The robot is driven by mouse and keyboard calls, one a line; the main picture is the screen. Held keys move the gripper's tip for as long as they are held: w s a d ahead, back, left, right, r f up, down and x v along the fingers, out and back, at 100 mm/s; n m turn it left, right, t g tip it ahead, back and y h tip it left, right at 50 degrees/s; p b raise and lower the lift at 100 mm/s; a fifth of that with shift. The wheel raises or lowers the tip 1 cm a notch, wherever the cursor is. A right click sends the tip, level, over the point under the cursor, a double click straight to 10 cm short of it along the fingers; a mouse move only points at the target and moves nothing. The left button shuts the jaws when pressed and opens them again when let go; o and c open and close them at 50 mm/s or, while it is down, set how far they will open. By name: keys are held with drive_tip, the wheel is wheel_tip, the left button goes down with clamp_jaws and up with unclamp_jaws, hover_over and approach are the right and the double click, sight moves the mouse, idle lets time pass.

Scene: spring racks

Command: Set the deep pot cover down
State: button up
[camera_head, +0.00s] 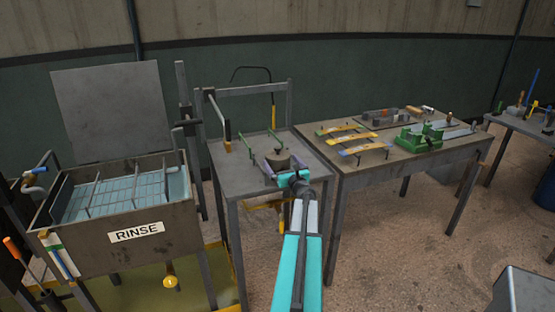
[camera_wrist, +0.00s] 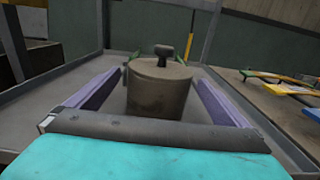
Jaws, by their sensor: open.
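A grey-brown round cylinder with a dark knob on top, which looks like the deep pot cover (camera_wrist: 158,92), stands upright on the small grey metal table (camera_wrist: 82,58). It also shows in the head view (camera_head: 283,154). I cannot tell whether a separate pot is under it. My gripper (camera_head: 283,164) is open, with one purple finger on each side of the cylinder. Gaps show between the fingers and its wall in the wrist view.
A rinse tank (camera_head: 128,222) stands to the left. A workbench (camera_head: 385,163) with yellow strips (camera_head: 355,137) and a green fixture (camera_head: 425,135) stands to the right. A frame with a rail (camera_head: 250,90) rises at the small table's back. Green hooked pieces flank the cylinder.

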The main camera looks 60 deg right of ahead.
sight(278, 157)
drive_tip(key=shift+w, duration=0.1)
idle(0.3)
drive_tip(key=shift+p+x, duration=1.25)
drive_tip(key=shift+x, duration=1.3)
drive_tip(key=shift+f, duration=0.1)
drive_tip(key=c, duration=1.2)
drive_tip(key=shift+r, duration=0.25)
drive_tip(key=shift+r+b, duration=0.65)
drive_tip(key=shift+r, duration=4.2)
